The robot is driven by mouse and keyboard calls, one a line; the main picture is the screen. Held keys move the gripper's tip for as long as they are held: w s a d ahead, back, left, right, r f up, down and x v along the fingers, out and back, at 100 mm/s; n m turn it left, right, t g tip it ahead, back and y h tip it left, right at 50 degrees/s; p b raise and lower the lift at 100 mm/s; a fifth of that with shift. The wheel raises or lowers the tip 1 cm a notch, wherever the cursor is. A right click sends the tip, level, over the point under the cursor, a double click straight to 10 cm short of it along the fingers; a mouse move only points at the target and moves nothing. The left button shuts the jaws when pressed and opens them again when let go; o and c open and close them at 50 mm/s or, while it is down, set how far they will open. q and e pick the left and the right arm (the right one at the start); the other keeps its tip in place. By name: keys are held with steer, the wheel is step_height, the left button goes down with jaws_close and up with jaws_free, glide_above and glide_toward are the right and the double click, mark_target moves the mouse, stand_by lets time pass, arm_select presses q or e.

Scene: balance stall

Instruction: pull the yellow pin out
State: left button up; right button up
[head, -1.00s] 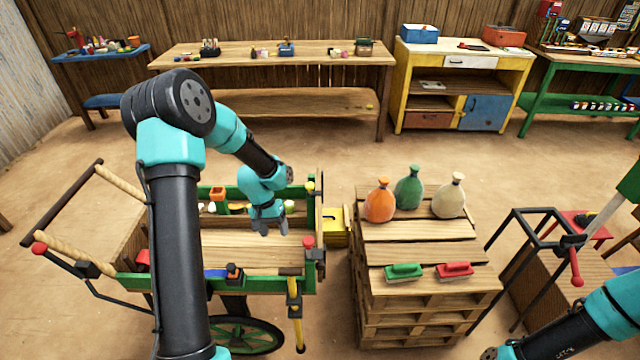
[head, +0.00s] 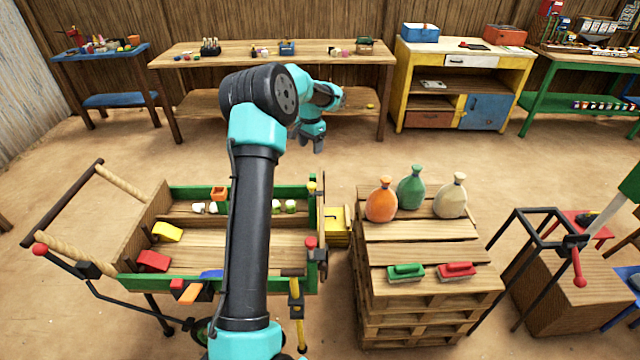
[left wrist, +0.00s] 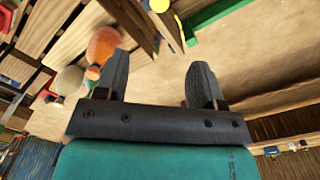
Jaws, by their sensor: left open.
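The yellow pin (head: 312,187) shows as a small yellow knob at the far right corner of the wooden cart (head: 190,192), by the cart's upright end board. Its shaft is hidden. A round yellow knob (left wrist: 159,5), which looks like the same pin, is cut by the top edge of the left wrist view. My left gripper (head: 312,147) is open and empty, beyond the cart and apart from the pin. In the left wrist view its two fingers (left wrist: 158,85) are spread with nothing between them. My right gripper is not in view.
A pallet stack (head: 420,232) right of the cart bears orange (head: 382,202), green (head: 411,190) and cream bottles (head: 451,197) and two brushes. The floor beyond the cart is clear.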

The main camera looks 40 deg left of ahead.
mark_target(312, 184)
arm_select(q)
step_height(312, 184, down, 18)
steer(key=shift+r, duration=0.25)
stand_by(0.6)
jaws_close()
steer(key=shift+r, duration=2.35)
